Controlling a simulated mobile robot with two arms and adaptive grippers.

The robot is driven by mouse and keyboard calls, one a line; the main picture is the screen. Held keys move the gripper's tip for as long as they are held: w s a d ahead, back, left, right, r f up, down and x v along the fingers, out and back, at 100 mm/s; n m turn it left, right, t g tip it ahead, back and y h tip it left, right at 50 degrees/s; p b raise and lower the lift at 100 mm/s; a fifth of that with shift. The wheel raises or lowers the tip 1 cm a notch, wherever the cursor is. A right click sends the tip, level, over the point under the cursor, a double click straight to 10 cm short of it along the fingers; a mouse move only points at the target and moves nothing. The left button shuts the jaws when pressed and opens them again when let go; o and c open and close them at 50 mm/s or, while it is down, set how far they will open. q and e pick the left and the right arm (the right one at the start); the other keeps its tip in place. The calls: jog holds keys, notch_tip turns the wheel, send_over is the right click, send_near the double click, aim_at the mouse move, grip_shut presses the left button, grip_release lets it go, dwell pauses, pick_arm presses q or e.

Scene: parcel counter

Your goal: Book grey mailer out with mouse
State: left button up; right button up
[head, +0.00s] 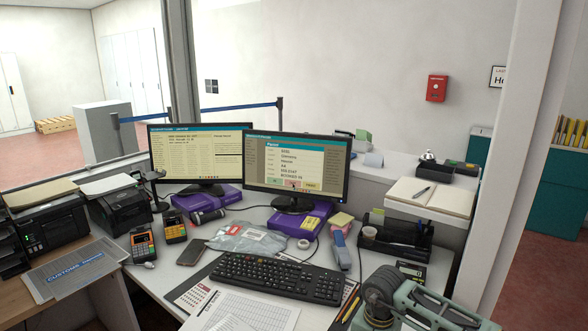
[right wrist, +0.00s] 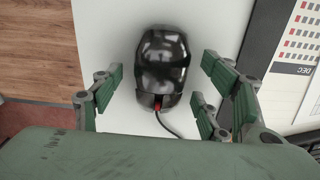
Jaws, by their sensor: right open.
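The black mouse (right wrist: 162,62) lies on the white desk in the right wrist view, its cable running toward the gripper. The mouse does not show in the head view, where my right arm fills the lower right. The right monitor (head: 296,166) shows a parcel window with green, red and yellow buttons, and a pointer at the middle, red one (head: 293,183). The grey mailer (head: 240,238) lies flat behind the keyboard. My left gripper is not in view.
The keyboard (head: 277,278) and printed sheets (head: 262,312) take up the front of the desk. In the wrist view, a calendar sheet (right wrist: 296,62) lies right of the mouse and the desk edge is at left. The left monitor (head: 200,155) shows a list.

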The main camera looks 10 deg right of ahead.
notch_tip(320, 180, up, 12)
jog(key=shift+f, duration=0.15)
dwell(0.3)
